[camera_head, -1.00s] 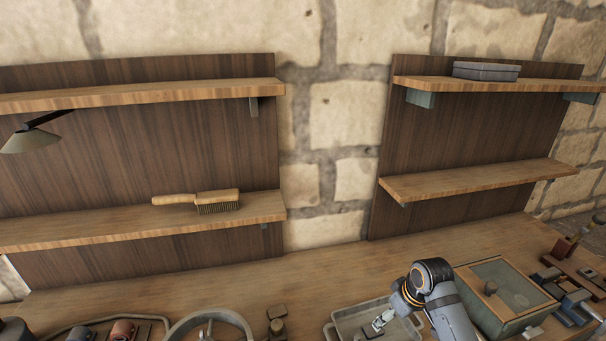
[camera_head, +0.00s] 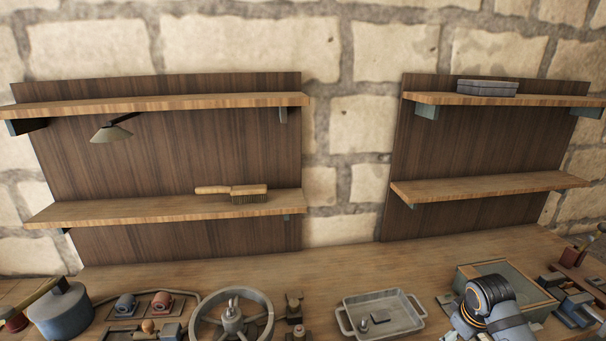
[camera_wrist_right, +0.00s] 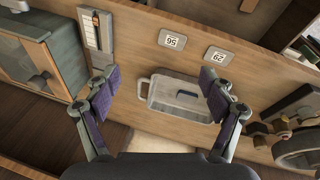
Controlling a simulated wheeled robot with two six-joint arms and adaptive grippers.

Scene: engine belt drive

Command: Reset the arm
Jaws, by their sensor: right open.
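My right arm (camera_head: 490,300) comes up from the bottom right in the head view, in front of a box with a greenish lid (camera_head: 500,268). In the right wrist view, my right gripper (camera_wrist_right: 159,88) is open and empty. Its two purple-padded fingers stand wide apart. Beyond them, apart from the fingers, lies a grey metal tray (camera_wrist_right: 160,104) on the workbench. The tray also shows in the head view (camera_head: 352,322), with small dark parts in it. My left gripper is not in view.
A spoked wheel (camera_head: 232,318), a blue-grey pot (camera_head: 62,312) and a holder with rollers (camera_head: 140,306) stand on the bench. Shelves above carry a wooden brush (camera_head: 232,191) and a grey box (camera_head: 487,88). Bench space behind the tray is clear.

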